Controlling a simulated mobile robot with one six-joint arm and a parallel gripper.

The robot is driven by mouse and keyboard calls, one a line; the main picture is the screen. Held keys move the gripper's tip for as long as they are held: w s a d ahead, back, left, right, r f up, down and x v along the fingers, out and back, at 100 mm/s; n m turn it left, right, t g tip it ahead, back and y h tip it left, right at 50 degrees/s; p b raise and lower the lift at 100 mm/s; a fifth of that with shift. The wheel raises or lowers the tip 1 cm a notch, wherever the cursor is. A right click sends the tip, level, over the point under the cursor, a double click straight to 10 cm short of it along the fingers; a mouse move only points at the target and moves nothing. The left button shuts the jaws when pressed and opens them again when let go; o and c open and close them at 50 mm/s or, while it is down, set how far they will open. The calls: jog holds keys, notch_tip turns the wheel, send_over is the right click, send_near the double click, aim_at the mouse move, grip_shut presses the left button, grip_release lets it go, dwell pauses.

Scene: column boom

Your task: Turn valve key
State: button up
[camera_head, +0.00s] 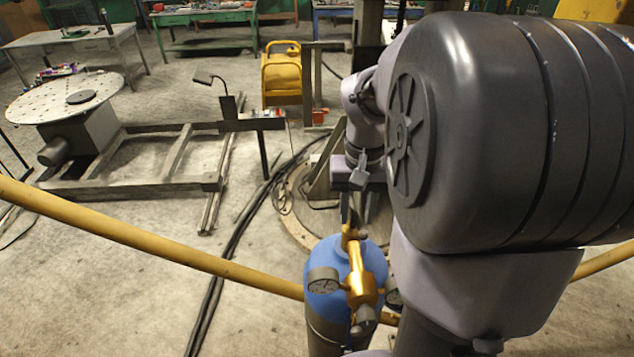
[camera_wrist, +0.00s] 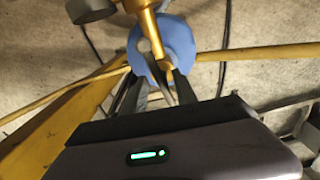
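A blue gas cylinder (camera_head: 321,258) stands upright at the bottom centre of the head view, with a brass valve and regulator body (camera_head: 358,278) and round gauges (camera_head: 323,281) on top. The cylinder's blue shoulder also shows in the wrist view (camera_wrist: 181,38), with the brass valve (camera_wrist: 147,20). My gripper (camera_head: 352,212) points down at the brass valve top. In the wrist view its dark fingers (camera_wrist: 163,82) stand apart, with a small brass part (camera_wrist: 168,73) showing between them. I cannot tell whether they touch it. No separate valve key can be made out clearly.
A yellow rail (camera_head: 150,240) runs across behind the cylinder and also crosses the wrist view (camera_wrist: 260,53). Black cables (camera_head: 225,270) lie on the floor. A frame with a round table (camera_head: 65,103) stands at left. The floor at lower left is largely clear.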

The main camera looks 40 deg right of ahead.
jog(key=shift+f, duration=0.4)
jog(key=shift+w+a+f, duration=0.2)
jog(key=shift+w+f, duration=0.05)
jog(key=shift+w, duration=0.1)
jog(key=shift+s, duration=0.1)
jog(key=shift+s+d, duration=0.1)
jog(key=c, duration=0.7)
grip_shut()
jog(key=shift+m+b, duration=0.35)
jog(key=shift+m, duration=0.35)
